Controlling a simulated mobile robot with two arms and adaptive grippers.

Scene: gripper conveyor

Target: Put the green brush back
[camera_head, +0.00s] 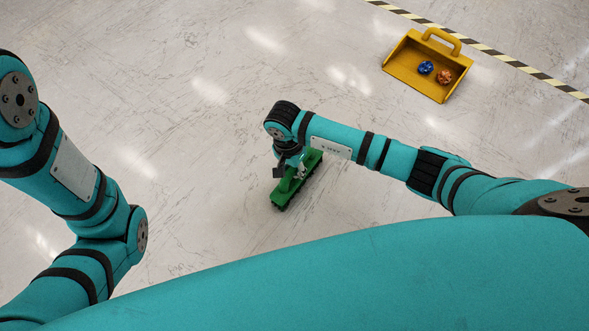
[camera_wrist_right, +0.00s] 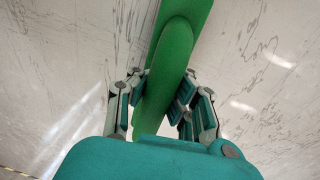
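The green brush (camera_head: 298,182) is below the end of my right arm in the head view, over the pale floor, with its dark bristles downward. My right gripper (camera_head: 289,169) is at the brush. In the right wrist view the green brush (camera_wrist_right: 176,50) runs between the two fingers of my right gripper (camera_wrist_right: 160,92), which press against it from both sides. I cannot tell whether the bristles touch the floor. My left arm shows at the left of the head view, but its gripper is out of view.
A yellow dustpan (camera_head: 402,73) lies at the upper right, with a blue crumpled piece (camera_head: 426,67) and an orange one (camera_head: 444,77) in it. A black-and-yellow striped line (camera_head: 490,52) runs behind it. The floor left of the brush is clear.

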